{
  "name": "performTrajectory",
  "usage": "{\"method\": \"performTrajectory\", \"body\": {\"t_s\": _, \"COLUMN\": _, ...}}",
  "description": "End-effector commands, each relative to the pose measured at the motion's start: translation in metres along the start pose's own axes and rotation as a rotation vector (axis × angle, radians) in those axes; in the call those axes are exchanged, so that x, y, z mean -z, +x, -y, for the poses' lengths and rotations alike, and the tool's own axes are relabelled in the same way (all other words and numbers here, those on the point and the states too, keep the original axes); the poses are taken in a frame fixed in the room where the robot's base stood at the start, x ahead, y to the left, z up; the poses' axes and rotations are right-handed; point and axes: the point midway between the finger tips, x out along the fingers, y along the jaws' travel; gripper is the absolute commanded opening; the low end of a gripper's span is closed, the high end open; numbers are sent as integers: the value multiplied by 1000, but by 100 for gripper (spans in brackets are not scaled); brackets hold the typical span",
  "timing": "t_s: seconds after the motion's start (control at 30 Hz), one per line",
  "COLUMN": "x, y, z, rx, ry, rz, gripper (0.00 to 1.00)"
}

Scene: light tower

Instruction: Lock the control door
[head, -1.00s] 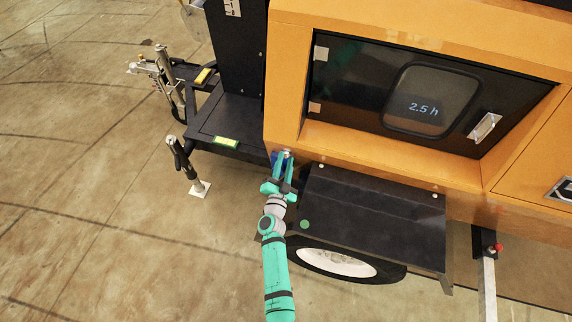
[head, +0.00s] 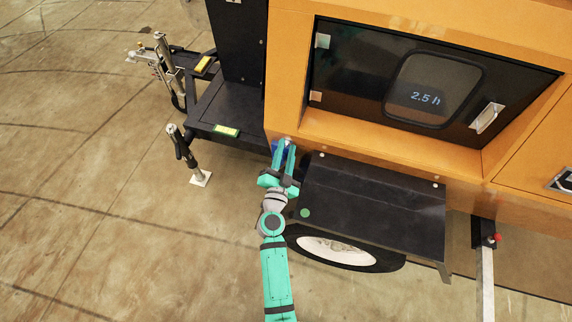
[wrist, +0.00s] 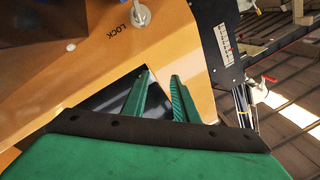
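The control door (head: 350,85) is a dark panel recessed in the orange housing, with a window (head: 432,92) reading "2.5 h" and a silver latch (head: 487,118) at its right. It looks closed. My green gripper (head: 284,147) is at the housing's lower left corner, well away from that latch. In the wrist view its two fingers (wrist: 162,74) are apart, with nothing between them. A round silver knob (wrist: 140,15) beside the word "LOCK" (wrist: 119,31) is on an orange face beyond the fingertips, apart from them in the picture. Contact with the housing is unclear.
A black fender (head: 370,205) over a wheel (head: 335,250) is just right of my gripper. A black platform (head: 205,140) and a stabilizer leg (head: 185,150) are to the left. Another leg (head: 486,270) stands at right. The concrete floor (head: 90,240) at left is clear.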

Motion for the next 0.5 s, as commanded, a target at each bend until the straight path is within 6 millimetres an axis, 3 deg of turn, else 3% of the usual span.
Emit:
{"method": "performTrajectory", "body": {"t_s": 0.2, "x": 19, "y": -41, "z": 6, "rx": -1, "ry": 1, "rz": 2, "gripper": 27}}
{"method": "performTrajectory", "body": {"t_s": 0.5, "x": 35, "y": -70, "z": 10, "rx": -1, "ry": 0, "rz": 2, "gripper": 27}}
